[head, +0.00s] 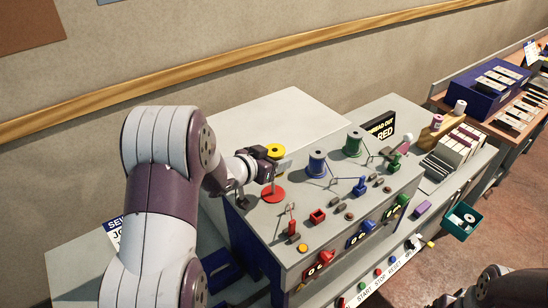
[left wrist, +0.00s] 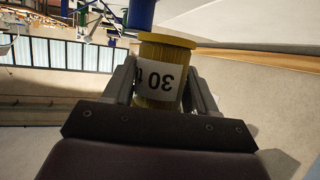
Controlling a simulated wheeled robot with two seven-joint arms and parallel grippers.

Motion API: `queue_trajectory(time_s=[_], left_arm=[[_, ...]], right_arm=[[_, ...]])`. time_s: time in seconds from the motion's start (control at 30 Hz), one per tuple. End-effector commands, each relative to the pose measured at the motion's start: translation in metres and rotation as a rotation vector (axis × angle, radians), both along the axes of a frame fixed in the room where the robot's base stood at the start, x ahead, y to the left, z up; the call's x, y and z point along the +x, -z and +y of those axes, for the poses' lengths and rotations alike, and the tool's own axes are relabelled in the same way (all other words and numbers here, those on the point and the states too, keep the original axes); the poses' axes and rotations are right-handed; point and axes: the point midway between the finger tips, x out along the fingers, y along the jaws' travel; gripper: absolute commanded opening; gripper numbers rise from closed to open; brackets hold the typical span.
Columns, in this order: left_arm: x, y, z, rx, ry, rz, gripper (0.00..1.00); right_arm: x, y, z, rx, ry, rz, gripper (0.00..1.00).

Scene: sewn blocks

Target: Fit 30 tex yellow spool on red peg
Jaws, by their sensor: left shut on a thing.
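The yellow spool (head: 276,150) is held by my left gripper (head: 276,166), above the red peg's round base (head: 271,194) at the back left of the grey machine. In the left wrist view the yellow spool (left wrist: 158,52) sits between the two fingers (left wrist: 160,88), its white label reading "30 t" upside down. The spool looks raised over the red base, with a thin post showing below the gripper. I cannot tell whether the spool is over the post or beside it. My right gripper (head: 455,299) shows only in part at the bottom edge.
A blue spool (head: 317,164) and a green spool (head: 353,143) stand to the right on the machine top (head: 300,212). Wire guides, small knobs and coloured parts lie in front.

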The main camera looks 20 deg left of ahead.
Motion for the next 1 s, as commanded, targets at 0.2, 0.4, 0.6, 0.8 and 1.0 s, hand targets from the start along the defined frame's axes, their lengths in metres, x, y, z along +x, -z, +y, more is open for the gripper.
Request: queue_trajectory(time_s=[0.2,0.4,0.6,0.8,1.0], left_arm=[[0.0,0.025,0.0,-0.002,-0.001,0.0,0.25],[0.0,0.044,0.0,0.0,0.0,-0.001,0.25],[0.0,0.063,0.0,-0.001,0.0,0.0,0.2],[0.0,0.08,0.0,-0.001,-0.001,0.0,0.2],[0.0,0.083,0.0,0.0,-0.001,-0.001,0.2]], right_arm=[[0.0,0.021,0.0,0.0,0.0,0.0,0.89],[0.0,0.035,0.0,0.0,0.0,0.0,0.89],[0.0,0.049,0.0,0.0,0.0,0.0,0.89],[0.0,0.061,0.0,0.0,0.0,0.0,0.89],[0.0,0.063,0.0,0.0,0.0,0.0,0.89]])
